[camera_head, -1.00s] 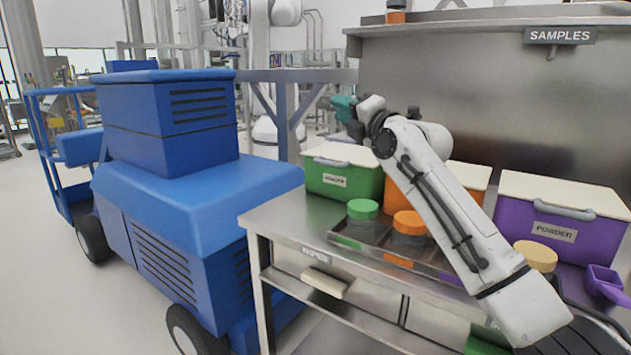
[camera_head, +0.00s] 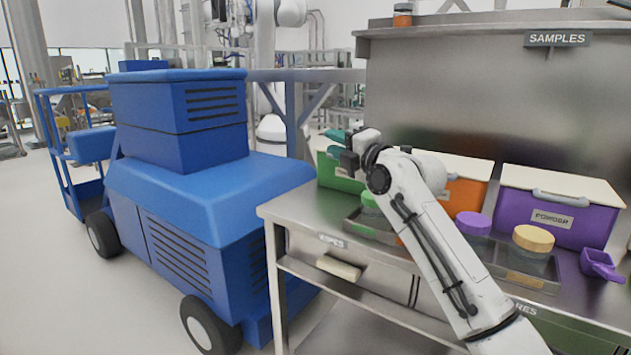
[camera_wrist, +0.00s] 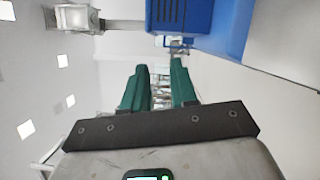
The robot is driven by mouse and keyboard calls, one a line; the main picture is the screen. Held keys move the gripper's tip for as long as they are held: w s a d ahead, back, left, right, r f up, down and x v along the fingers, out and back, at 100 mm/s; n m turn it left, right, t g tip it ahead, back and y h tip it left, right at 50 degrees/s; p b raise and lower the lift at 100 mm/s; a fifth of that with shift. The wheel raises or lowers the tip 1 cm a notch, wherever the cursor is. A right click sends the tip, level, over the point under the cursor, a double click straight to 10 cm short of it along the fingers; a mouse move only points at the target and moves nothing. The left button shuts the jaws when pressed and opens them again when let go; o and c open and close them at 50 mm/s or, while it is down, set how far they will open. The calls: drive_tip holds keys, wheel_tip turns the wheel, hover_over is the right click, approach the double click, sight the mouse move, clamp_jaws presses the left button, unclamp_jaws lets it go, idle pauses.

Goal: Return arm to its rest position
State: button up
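My arm (camera_head: 430,235) reaches up from the lower right across the front of the bench in the head view. My gripper, with green fingers, points away toward the back left, above the bench near the green bin (camera_head: 335,178), and is partly hidden by the wrist. In the wrist view, my gripper (camera_wrist: 162,75) shows its two green fingers apart with a gap between them. Nothing is held between them; only distant floor and wall show through the gap.
A metal bench (camera_head: 310,222) holds an orange bin (camera_head: 468,192), a purple bin (camera_head: 555,215), a tray with lidded jars and a purple scoop (camera_head: 600,263). A blue vehicle (camera_head: 200,210) stands close at the left. A SAMPLES sign (camera_head: 557,39) hangs from the shelf behind.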

drive_tip(key=s+d+f+m+g+h, duration=0.2)
drive_tip(key=s+f+m, duration=0.6)
drive_tip(key=f, duration=0.7)
drive_tip(key=s+d+f+m+g+h, duration=0.25)
drive_tip(key=s+f+m, duration=0.25)
drive_tip(key=s+f, duration=0.75)
drive_tip(key=s+d+f+m+g+h, duration=0.2)
drive_tip(key=s+d+f+m, duration=0.35)
drive_tip(key=s, duration=0.45)
drive_tip(key=s+d+f+m+g+h, duration=0.2)
drive_tip(key=s+d+f+m, duration=0.3)
drive_tip(key=s, duration=0.5)
drive_tip(key=s+d+f+m+g+h, duration=0.2)
drive_tip(key=s+d+f+m+h, duration=0.15)
drive_tip(key=s+d+f, duration=0.55)
drive_tip(key=s+a+f+m+g+b, duration=0.1)
drive_tip(key=s+f+g+b, duration=0.3)
drive_tip(key=s+f+b, duration=0.9)
wheel_tip(320, 180, up, 27)
drive_tip(key=w+p, duration=0.1)
drive_tip(key=p, duration=3)
drive_tip(key=shift+w+a+y, duration=0.15)
drive_tip(key=shift+w+y, duration=0.15)
drive_tip(key=shift+r, duration=0.1)
